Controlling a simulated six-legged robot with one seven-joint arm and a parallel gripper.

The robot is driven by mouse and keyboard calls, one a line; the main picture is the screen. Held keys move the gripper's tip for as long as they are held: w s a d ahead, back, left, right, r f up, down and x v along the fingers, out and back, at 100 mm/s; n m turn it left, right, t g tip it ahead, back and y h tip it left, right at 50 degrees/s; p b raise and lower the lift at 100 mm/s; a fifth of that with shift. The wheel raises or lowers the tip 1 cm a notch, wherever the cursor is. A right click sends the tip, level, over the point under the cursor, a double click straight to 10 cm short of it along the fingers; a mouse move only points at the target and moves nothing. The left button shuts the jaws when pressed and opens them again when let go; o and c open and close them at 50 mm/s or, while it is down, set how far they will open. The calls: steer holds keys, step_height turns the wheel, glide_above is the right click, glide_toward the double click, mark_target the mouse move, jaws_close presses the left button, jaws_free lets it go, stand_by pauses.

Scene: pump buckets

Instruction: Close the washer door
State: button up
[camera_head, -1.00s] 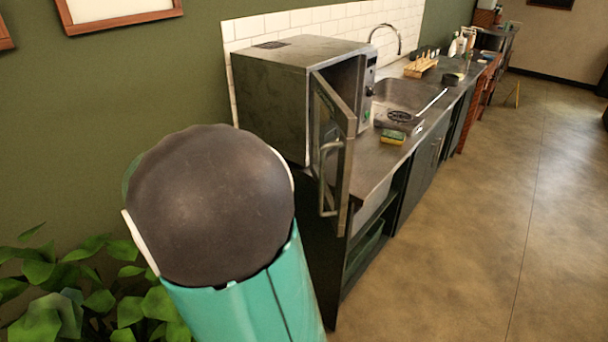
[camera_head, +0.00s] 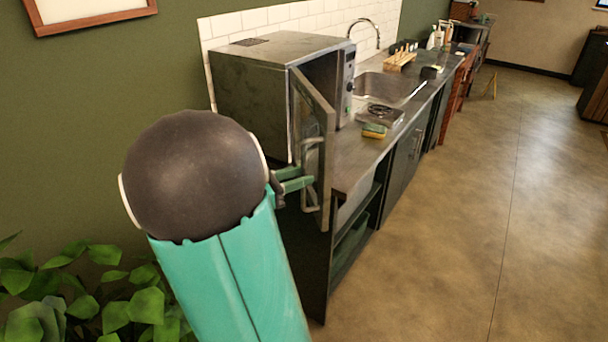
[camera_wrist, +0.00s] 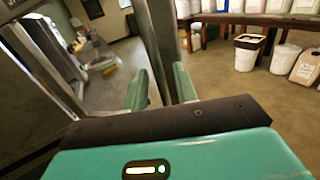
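A metal box-shaped appliance (camera_head: 270,90) stands on the counter, with its door (camera_head: 323,150) swung open toward my side. The door has a curved metal handle (camera_head: 307,200) on its outer face. My gripper (camera_head: 304,180) is at the handle's height, its green fingers reaching toward the door. In the wrist view, my gripper (camera_wrist: 160,86) has its two fingers apart, with a vertical metal bar or door edge (camera_wrist: 158,45) showing between and beyond them. I cannot tell whether either finger touches the handle. My dark round arm joint hides part of the wrist in the head view.
The counter (camera_head: 365,152) runs back past a sink (camera_head: 385,87), a yellow-green sponge (camera_head: 375,131) and a wooden rack (camera_head: 400,61). A leafy plant (camera_head: 90,295) is at lower left. Open floor (camera_head: 470,220) lies to the right. The wrist view shows a white bucket (camera_wrist: 248,52).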

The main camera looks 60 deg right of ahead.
steer(key=shift+x, duration=0.9)
jaws_close()
